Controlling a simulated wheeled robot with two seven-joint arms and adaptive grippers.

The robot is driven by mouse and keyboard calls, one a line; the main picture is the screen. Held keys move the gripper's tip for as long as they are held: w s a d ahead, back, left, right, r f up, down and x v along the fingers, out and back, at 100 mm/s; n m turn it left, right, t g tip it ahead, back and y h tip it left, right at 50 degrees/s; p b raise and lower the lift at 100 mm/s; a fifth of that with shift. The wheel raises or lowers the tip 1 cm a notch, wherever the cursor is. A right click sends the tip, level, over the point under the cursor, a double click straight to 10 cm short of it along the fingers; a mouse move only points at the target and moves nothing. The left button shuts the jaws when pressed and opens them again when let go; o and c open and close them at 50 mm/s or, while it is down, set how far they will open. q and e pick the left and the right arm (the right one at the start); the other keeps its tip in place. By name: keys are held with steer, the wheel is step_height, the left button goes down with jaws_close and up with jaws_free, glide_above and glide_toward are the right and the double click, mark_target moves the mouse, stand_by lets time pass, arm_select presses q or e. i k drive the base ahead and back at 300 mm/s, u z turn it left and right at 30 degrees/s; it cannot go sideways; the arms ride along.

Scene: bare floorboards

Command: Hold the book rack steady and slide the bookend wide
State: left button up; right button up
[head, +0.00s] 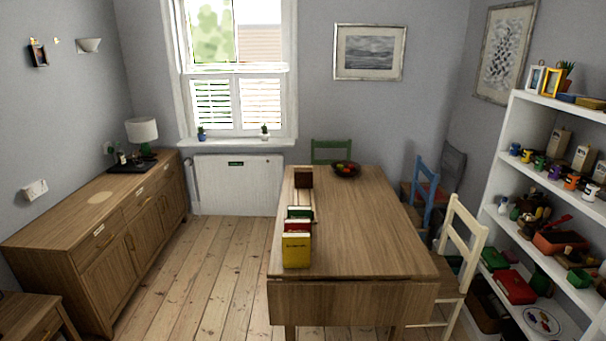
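The book rack (311,201) lies along the left side of the wooden table, running away from me. Several upright books stand at its near end: a yellow one (296,250) in front, with red (298,227) and green (300,212) ones behind it. A dark brown upright block, which looks like the bookend (303,177), stands at the far end of the rack. A gap lies between it and the books. The near end of the rack is hidden by the books. Neither of my grippers is in view.
The table (375,232) is mostly clear right of the rack, with a dark fruit bowl (345,169) at the back. Green, blue and cream (462,243) chairs stand around it. A sideboard (110,235) is on the left, full white shelves (507,157) on the right. Floorboards (215,262) are open left of the table.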

mark_target(302, 179)
steer(key=u, duration=1.1)
steer(key=i, duration=3.85)
steer(key=z, duration=1.35)
steer(key=i, duration=2.65)
steer(key=z, duration=1.1)
